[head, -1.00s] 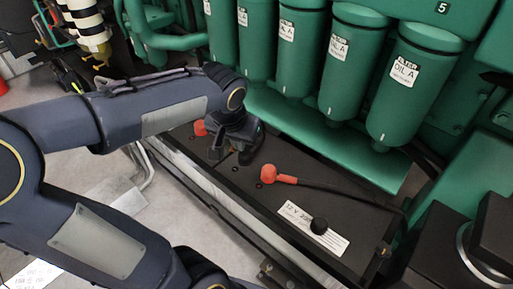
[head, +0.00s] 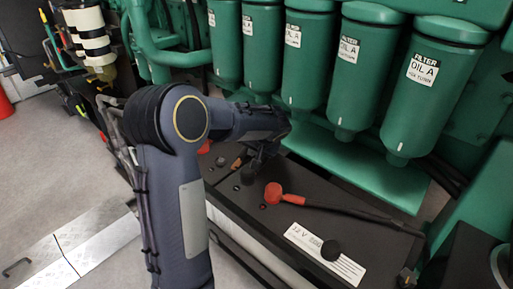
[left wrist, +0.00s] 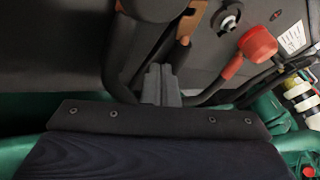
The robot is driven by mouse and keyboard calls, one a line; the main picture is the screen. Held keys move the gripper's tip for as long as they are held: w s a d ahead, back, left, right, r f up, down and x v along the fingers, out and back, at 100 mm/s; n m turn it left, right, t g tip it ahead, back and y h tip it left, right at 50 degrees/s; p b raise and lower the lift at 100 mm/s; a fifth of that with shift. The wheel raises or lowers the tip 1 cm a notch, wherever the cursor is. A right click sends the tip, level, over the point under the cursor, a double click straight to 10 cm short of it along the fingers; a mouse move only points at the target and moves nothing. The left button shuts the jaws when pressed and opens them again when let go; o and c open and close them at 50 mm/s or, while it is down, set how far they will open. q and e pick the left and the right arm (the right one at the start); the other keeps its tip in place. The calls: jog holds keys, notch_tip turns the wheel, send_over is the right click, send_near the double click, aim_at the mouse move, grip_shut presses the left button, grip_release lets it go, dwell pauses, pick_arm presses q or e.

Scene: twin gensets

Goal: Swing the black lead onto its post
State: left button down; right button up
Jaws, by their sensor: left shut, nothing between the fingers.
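The black lead's cap (head: 247,177) sits on the black battery top, in front of my left gripper (head: 256,168). In the left wrist view the cap (left wrist: 152,8) is at the top edge, with dark cable running down beside the fingers and an orange-brown piece (left wrist: 188,22) next to it. A bare metal post (left wrist: 228,18) stands to the right of these, apart from the cap. My left gripper (left wrist: 160,85) is shut and empty, its fingertips close to the cable; whether they touch it I cannot tell. My right gripper is not in view.
A red cap (left wrist: 257,43) on its lead stands beside the post. Green oil filters (head: 358,75) stand close behind. Floor at left is open.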

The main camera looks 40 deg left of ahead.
aim_at(240, 153)
pick_arm(q)
jog(key=shift+w+a+f, duration=0.15)
jog(key=shift+a+f, duration=0.2)
jog(key=shift+f, duration=0.2)
jog(key=shift+a, duration=0.15)
jog(key=shift+s+a+m+t+h+b, duration=0.25)
jog(key=shift+s+a+m+t, duration=0.1)
jog(key=shift+a+m, duration=0.25)
jog(key=shift+s+a+m+t+h+b, duration=0.15)
jog(key=shift+s+a+m+t+b, duration=0.15)
jog(key=shift+a+m, duration=0.3)
jog(key=shift+s+a, duration=0.15)
jog(key=shift+a, duration=0.35)
jog(key=shift+r, duration=0.15)
